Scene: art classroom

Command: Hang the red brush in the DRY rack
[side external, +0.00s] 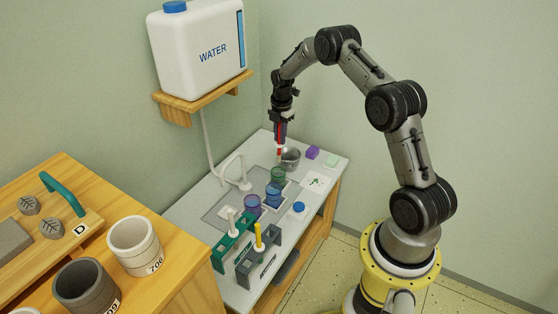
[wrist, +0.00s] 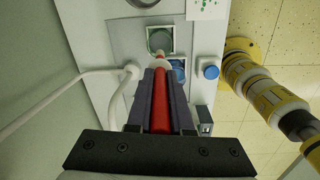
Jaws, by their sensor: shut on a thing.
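My gripper (side external: 281,125) is shut on the red brush (side external: 279,152), which hangs about upright with its pale end down, near the green cup (side external: 278,175). In the wrist view the red handle (wrist: 161,115) lies between the two dark fingers (wrist: 160,85), its pale tip close to the green cup (wrist: 160,40). I cannot tell whether the tip is over or inside the cup. A teal rack (side external: 232,243) and a grey rack (side external: 258,267) stand at the counter's near end. A yellow brush (side external: 258,236) is in the grey rack. Their labels are too small to read.
A metal pot (side external: 290,158) is behind.

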